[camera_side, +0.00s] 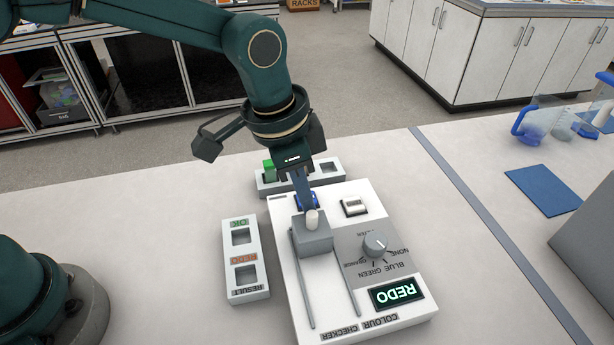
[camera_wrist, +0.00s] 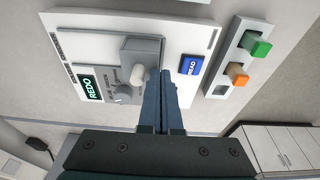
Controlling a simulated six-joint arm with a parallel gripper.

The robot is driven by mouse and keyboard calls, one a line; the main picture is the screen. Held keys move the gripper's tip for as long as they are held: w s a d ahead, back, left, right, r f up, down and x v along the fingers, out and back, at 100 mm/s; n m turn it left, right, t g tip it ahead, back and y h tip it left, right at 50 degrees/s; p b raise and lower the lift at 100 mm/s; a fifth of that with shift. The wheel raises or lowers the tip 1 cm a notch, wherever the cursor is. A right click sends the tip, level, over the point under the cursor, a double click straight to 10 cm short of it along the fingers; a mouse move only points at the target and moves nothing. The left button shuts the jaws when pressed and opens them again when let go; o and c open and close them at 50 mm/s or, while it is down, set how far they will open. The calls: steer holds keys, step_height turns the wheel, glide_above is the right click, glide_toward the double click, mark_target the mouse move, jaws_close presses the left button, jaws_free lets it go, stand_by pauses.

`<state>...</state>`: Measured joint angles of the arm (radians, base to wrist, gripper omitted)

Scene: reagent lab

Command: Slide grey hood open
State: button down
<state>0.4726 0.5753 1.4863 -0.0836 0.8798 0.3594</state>
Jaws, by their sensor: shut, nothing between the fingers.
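The grey hood (camera_side: 316,240) sits on the white colour checker (camera_side: 283,222), at the far end of two thin grey rails that run toward the camera. A white peg-like handle (camera_side: 312,218) stands on it. The hood (camera_wrist: 143,50) and handle (camera_wrist: 138,76) also show in the wrist view. My gripper (camera_side: 306,205) points down with its blue fingers shut and empty, just behind the handle on the blue button's side. In the wrist view the fingertips (camera_wrist: 166,72) are beside the handle; whether they touch it I cannot tell. What lies under the hood is hidden.
The blue READ button (camera_wrist: 191,65) is close beside my fingers. A selector dial (camera_side: 375,244), a white switch (camera_side: 354,206) and a REDO display (camera_side: 398,294) are right of the rails. A result holder (camera_side: 261,275) stands left; a rack with green (camera_side: 269,171) and orange (camera_wrist: 237,73) blocks stands behind.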

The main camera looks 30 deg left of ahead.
steer(key=shift+s+f, duration=0.1)
steer(key=shift+f, duration=0.75)
steer(key=shift+s+d, duration=0.6)
steer(key=shift+d, duration=0.1)
steer(key=shift+w+a, duration=0.45)
steer(key=shift+a, duration=0.05)
steer(key=shift+w+r, duration=0.1)
steer(key=shift+r, duration=3.55)
